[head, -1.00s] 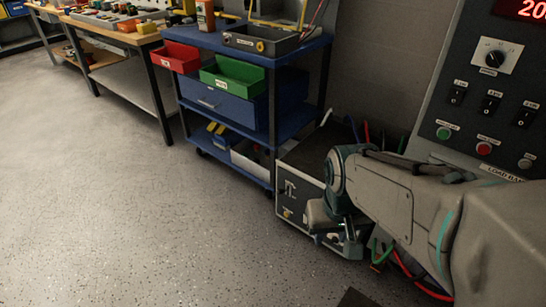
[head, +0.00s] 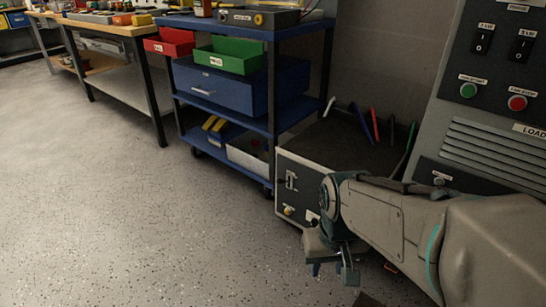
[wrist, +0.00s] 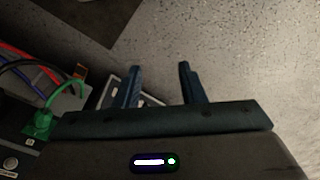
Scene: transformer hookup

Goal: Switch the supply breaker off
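I cannot make out a part that is surely the supply breaker. A low box with a black top and grey front (head: 302,178) stands beside the blue cart. Its front carries a dark latch-like fitting (head: 291,180) and a small yellow round part (head: 288,210). My gripper (head: 332,271) hangs in front of the box's lower right part, which my arm partly hides. In the wrist view my gripper's two fingers (wrist: 160,82) stand apart with nothing between them. A pale-framed part (wrist: 128,98) shows partly behind the left finger; I cannot tell what it is.
The load bank cabinet (head: 452,110) stands at the right with switches and green and red buttons. Cables (wrist: 30,68) and a green plug (wrist: 40,125) are left in the wrist view. The blue cart (head: 235,95) is behind left. Open floor (head: 110,220) lies left.

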